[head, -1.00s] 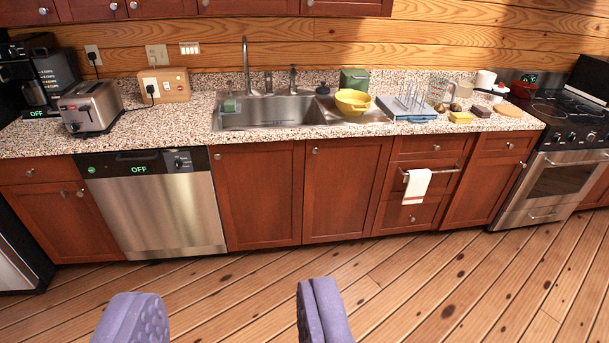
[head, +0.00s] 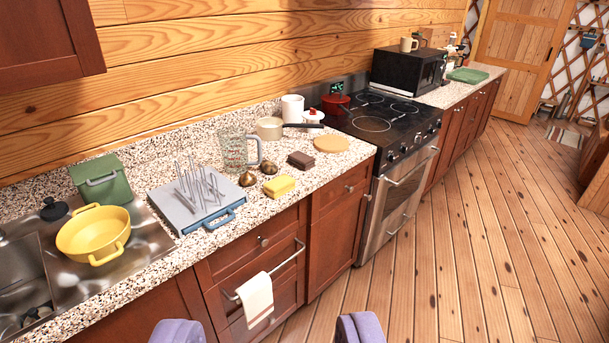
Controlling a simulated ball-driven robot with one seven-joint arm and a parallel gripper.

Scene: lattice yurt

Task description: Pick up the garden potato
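Two small brown roundish lumps lie on the speckled counter between the measuring jug and the yellow block. One lump (head: 248,179) is nearer the dish rack and the other lump (head: 269,167) is just to its right and behind. They look like potatoes, but they are too small to tell which, if either, is the garden potato. My gripper (head: 268,332) shows two purple fingers at the bottom edge, wide apart with nothing between them. It is well short of the counter, with the floor and cabinet fronts behind it.
Close around the lumps are a clear measuring jug (head: 238,150), a yellow block (head: 279,186), a dark brown block (head: 300,160) and a dish rack (head: 196,197) with upright prongs. A saucepan (head: 270,128) stands behind. A towel (head: 257,298) hangs on the drawer front. The floor at right is clear.

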